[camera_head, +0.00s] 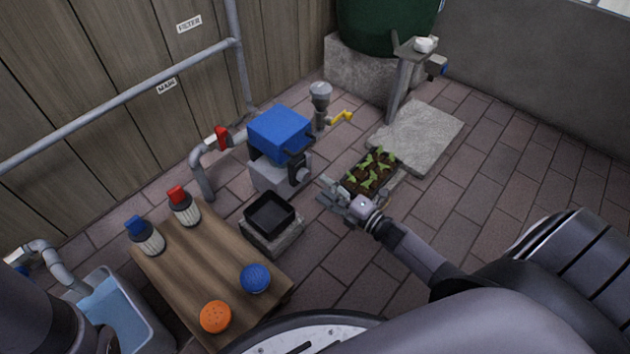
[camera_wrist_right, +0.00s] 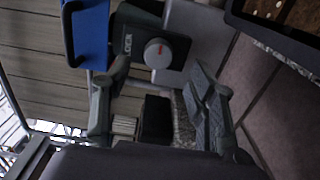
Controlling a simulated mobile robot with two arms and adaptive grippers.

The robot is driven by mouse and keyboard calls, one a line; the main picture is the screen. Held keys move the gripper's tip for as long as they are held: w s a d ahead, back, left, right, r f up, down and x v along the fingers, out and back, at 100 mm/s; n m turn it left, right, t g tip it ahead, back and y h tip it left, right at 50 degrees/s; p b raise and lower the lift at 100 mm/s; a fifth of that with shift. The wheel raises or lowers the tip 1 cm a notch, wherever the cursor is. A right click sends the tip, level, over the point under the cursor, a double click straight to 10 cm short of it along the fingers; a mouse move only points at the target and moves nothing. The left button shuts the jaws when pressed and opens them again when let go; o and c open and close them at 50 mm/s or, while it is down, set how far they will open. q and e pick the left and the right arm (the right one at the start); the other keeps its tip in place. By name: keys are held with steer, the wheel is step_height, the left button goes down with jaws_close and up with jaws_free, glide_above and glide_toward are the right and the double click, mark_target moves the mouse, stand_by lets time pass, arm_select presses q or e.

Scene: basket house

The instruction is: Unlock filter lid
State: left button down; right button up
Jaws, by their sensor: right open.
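The filter is a box with a blue lid (camera_head: 280,131) on a pale block (camera_head: 272,178), left of centre in the head view. The lid looks closed. A dark lock with a round knob (camera_head: 299,172) is on its front. My right gripper (camera_head: 334,195) is open and empty, to the right of and apart from the knob. In the right wrist view, its fingers (camera_wrist_right: 157,82) spread either side below the knob. My left gripper is not in view.
A planter with seedlings (camera_head: 369,173) is close behind my right gripper. A black tray (camera_head: 270,213) stands in front of the filter. A red-handled pipe (camera_head: 205,155) and yellow-handled valve (camera_head: 342,117) flank the filter.

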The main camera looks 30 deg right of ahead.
steer(key=v, duration=0.6)
steer(key=shift+s, duration=0.15)
